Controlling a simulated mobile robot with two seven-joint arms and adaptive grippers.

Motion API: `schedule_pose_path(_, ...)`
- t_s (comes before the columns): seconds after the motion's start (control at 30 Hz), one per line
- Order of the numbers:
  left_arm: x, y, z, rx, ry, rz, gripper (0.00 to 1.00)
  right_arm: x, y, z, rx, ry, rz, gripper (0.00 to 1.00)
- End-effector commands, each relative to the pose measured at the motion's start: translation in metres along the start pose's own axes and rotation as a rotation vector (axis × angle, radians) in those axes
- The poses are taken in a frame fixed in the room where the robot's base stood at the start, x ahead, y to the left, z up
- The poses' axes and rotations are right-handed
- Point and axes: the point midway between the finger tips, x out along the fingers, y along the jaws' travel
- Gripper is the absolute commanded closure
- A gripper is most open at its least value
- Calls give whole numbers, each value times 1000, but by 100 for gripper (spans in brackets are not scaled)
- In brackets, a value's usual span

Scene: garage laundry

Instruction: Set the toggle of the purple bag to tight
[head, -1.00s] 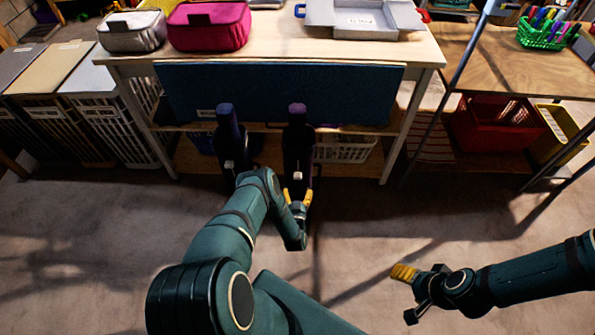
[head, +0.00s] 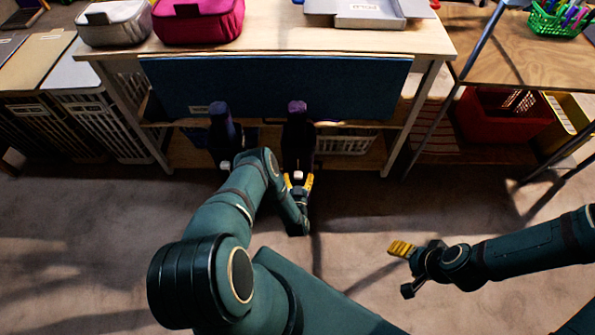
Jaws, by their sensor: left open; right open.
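The purple bag (head: 297,135) hangs in front of the table's lower part, dark-bodied with a purple top. A small pale toggle (head: 298,175) shows low on its front. My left gripper (head: 299,182) is open, with its yellow fingers to either side of the toggle; I cannot tell whether they touch it. A similar bag with a blue top (head: 221,130) hangs to the left, its lower part partly hidden by my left arm. My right gripper (head: 400,262) is open and empty over the floor at the right.
The wooden table (head: 270,40) carries a magenta case (head: 198,22), a grey case (head: 113,24) and a grey tray (head: 370,20). A blue panel (head: 275,85) hangs behind the bags. White baskets stand at left, a red crate (head: 500,115) at right. The front floor is clear.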

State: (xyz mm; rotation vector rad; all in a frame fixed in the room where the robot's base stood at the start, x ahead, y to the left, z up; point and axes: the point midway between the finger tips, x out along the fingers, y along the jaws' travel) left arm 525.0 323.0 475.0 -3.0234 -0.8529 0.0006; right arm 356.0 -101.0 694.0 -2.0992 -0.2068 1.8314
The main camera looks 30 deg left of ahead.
Motion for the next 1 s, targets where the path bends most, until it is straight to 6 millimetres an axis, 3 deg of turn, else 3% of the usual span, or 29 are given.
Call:
schedule_pose_path(0.43, -2, 1, 0, 0, 0, 0, 32, 0, 0, 0, 0, 0, 0, 34)
schedule_pose_path(0.63, -2, 1, 0, 0, 0, 0, 100, 0, 0, 0, 0, 0, 0, 34)
schedule_pose_path(1.0, 0, -1, -2, 0, 1, 0, 100, -1, 0, 0, 0, 0, 0, 34)
